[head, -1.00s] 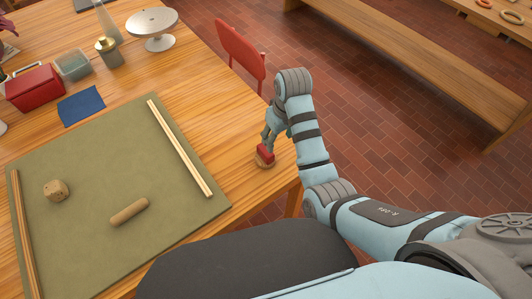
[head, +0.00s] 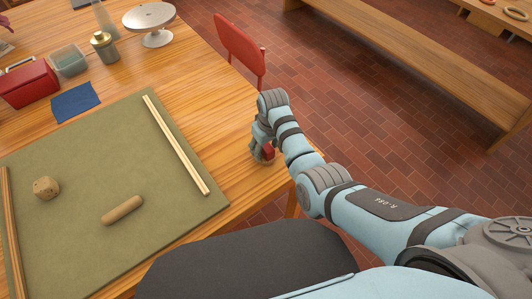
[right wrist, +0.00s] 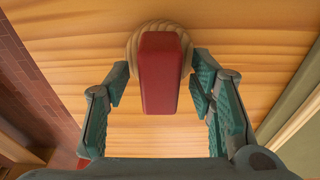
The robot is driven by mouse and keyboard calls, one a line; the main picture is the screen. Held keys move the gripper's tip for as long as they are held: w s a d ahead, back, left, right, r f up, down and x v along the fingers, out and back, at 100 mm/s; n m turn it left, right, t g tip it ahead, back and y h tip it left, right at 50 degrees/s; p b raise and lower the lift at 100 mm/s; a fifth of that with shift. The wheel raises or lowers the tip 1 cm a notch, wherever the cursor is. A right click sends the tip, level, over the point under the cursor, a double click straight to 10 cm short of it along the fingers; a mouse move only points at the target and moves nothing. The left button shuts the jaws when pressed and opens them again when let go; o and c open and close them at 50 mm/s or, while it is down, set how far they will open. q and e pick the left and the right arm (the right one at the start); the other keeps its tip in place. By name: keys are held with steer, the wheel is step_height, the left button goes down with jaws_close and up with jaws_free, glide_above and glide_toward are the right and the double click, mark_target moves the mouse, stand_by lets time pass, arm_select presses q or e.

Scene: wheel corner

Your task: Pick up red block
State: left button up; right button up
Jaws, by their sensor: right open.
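The red block (right wrist: 159,72) lies between the open fingers of my right gripper (right wrist: 160,95) in the right wrist view. It rests on a round wooden piece (right wrist: 131,48) on the table. A gap shows between the block and each finger. In the head view the red block (head: 268,151) is partly hidden by my right gripper (head: 262,150), near the table's right edge. My left gripper is not in view.
A green mat (head: 90,235) with wooden strips, a wooden cylinder (head: 122,210) and a lump (head: 46,187) lies to the left. A red chair (head: 240,48) stands beyond the table's right edge. A red box (head: 28,86) is at the far left.

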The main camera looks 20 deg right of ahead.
steer(key=shift+r, duration=0.1)
jaws_close()
step_height(320, 180, up, 20)
steer(key=p, duration=0.4)
steer(key=shift+p, duration=0.4)
steer(key=c, duration=0.8)
jaws_free()
steer(key=shift+c, duration=1.5)
